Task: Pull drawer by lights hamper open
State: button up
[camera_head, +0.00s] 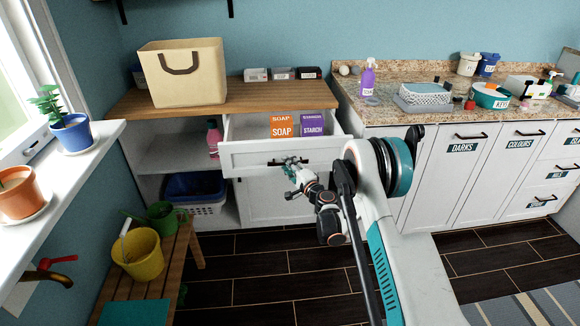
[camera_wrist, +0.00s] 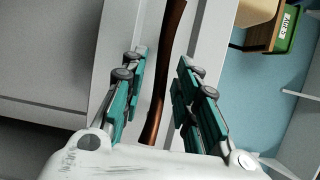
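A white drawer (camera_head: 245,155) under the wooden counter stands pulled out, with an orange soap box (camera_head: 282,126) and a purple starch box (camera_head: 313,124) inside. Its dark bar handle (camera_head: 274,163) is on the front. My gripper (camera_head: 290,163) is at this handle. In the wrist view the handle (camera_wrist: 171,45) runs between the two teal fingers of my gripper (camera_wrist: 160,68). A gap shows between the handle and the left finger, so the fingers are open around it. No lights label is visible; my arm covers part of the cabinet fronts right of the drawer.
Hampers labelled darks (camera_head: 456,150) and colours (camera_head: 514,146) are at right. A wooden bench (camera_head: 189,232) with a yellow bucket (camera_head: 138,255) stands at left. A blue-lined basket (camera_head: 195,190) is on the low shelf. Dark floor (camera_head: 262,265) is clear before the drawer.

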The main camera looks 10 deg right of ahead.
jog(key=v, duration=0.7)
jog(key=shift+s, duration=0.2)
dwell(0.4)
notch_tip(320, 180, up, 13)
jog(key=s+a+n+g, duration=0.2)
jog(key=s+n, duration=0.1)
jog(key=n, duration=0.1)
jog(key=s+a+r+n+g, duration=0.1)
jog(key=s+r+n+g, duration=0.25)
jog(key=s+r, duration=0.65)
jog(key=s+d+r+n+g+h, duration=0.1)
jog(key=s+r+n, duration=0.1)
jog(key=s, duration=0.6)
jog(key=s+d+r+n+g+h, duration=0.1)
jog(key=s+r+n, duration=0.1)
jog(key=s, duration=0.5)
jog(key=s+d+f+h, duration=0.1)
jog(key=s+d, duration=0.1)
jog(key=s, duration=0.4)
jog(key=s+d+f+n+g+h, duration=0.1)
jog(key=s+d+h, duration=0.1)
jog(key=s, duration=0.5)
jog(key=s+d+f+n+g+h, duration=0.1)
jog(key=s+d+f, duration=0.1)
jog(key=s, duration=0.5)
jog(key=shift+d+h, duration=0.4)
jog(key=shift+d, duration=0.45)
jog(key=shift+o, duration=0.5)
